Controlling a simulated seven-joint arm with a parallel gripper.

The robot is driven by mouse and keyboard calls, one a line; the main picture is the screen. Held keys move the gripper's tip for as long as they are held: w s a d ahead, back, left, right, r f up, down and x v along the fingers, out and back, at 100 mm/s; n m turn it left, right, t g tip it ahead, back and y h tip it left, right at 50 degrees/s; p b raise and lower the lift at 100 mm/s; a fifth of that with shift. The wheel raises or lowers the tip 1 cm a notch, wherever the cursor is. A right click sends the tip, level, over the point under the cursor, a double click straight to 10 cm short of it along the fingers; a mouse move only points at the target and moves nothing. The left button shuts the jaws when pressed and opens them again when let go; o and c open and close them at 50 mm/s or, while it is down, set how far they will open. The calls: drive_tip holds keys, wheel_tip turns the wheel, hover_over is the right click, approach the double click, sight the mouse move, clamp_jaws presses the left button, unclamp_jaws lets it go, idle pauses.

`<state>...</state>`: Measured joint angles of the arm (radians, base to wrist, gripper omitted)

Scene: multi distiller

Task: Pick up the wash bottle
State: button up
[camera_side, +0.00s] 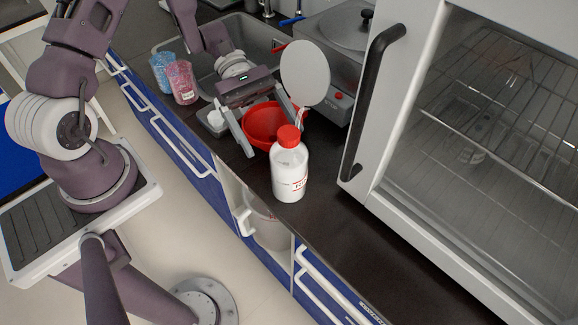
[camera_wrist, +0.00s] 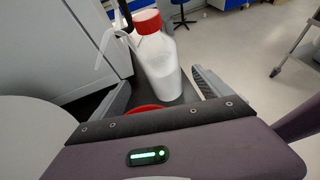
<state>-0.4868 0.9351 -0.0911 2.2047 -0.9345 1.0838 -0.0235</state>
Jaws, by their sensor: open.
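The wash bottle (camera_side: 290,172) is white with a red cap and red print. It stands upright near the front edge of the dark counter. It also shows in the wrist view (camera_wrist: 159,70), beyond my fingers, with a thin pale spout tube at its left. My gripper (camera_side: 275,138) is open and empty, low over the counter behind the bottle. Its two fingers point toward the bottle, one to each side, and seem short of it. In the wrist view my gripper (camera_wrist: 162,88) frames the bottle between the fingers.
A red bowl (camera_side: 262,124) sits below and between my fingers. A pale round disc (camera_side: 305,73) stands close beside my right finger. A grey oven-like cabinet (camera_side: 400,125) is right of the bottle. Blue and pink containers (camera_side: 181,82) stand by the sink. Counter in front of the bottle is clear.

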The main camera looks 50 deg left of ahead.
sight(299, 186)
drive_tip(key=x, duration=0.7)
drive_tip(key=shift+s+d+f, duration=0.2)
drive_tip(key=shift+s+d, duration=0.05)
drive_tip(key=shift+d, duration=0.05)
drive_tip(key=shift+h, duration=0.3)
drive_tip(key=c, duration=1.1)
